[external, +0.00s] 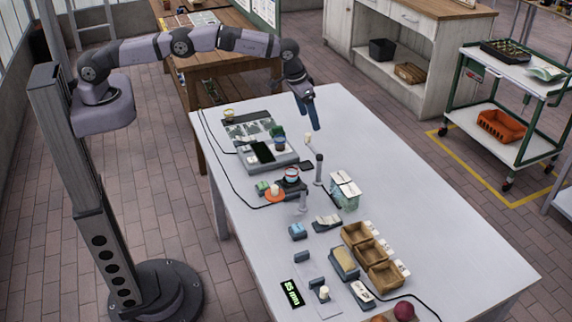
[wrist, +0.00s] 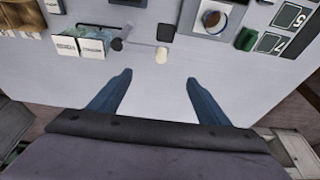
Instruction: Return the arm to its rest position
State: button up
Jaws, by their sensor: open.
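My arm reaches across from its column on the left in the external view. My gripper (external: 312,110) hangs over the far end of the white table (external: 400,180), its blue fingers pointing down. In the wrist view my gripper (wrist: 158,90) shows two blue fingers spread apart with only bare table between them. It is open and holds nothing. Its height above the table is hard to judge.
Small items stand near the gripper: a grey stand (external: 319,168) with a pale knob, a black pad (external: 307,165) and a grey device (external: 270,155). Wooden bins (external: 367,255) are farther forward. The table's right side is clear. A cart (external: 505,110) stands at right.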

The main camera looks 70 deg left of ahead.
jog(key=shift+a+r, duration=0.25)
jog(key=shift+a, duration=0.1)
jog(key=s+a+r+g+b, duration=0.1)
jog(key=s+a+r, duration=0.2)
jog(key=s+a, duration=0.45)
jog(key=s+a+r+g, duration=0.1)
jog(key=s+a+r, duration=0.2)
jog(key=s+a, duration=0.4)
jog(key=s+a+f, duration=0.1)
jog(key=s+a, duration=0.1)
jog(key=s, duration=1.1)
jog(key=s+a+f+g+b, duration=0.1)
jog(key=s+a+f, duration=0.1)
jog(key=s, duration=1.2)
jog(key=shift+a+f, duration=0.25)
jog(key=shift+a, duration=0.5)
jog(key=shift+w+b, duration=0.1)
jog(key=shift+b, duration=0.2)
notch_tip(320, 180, down, 18)
jog(key=b, duration=1.8)
jog(key=shift+f, duration=0.25)
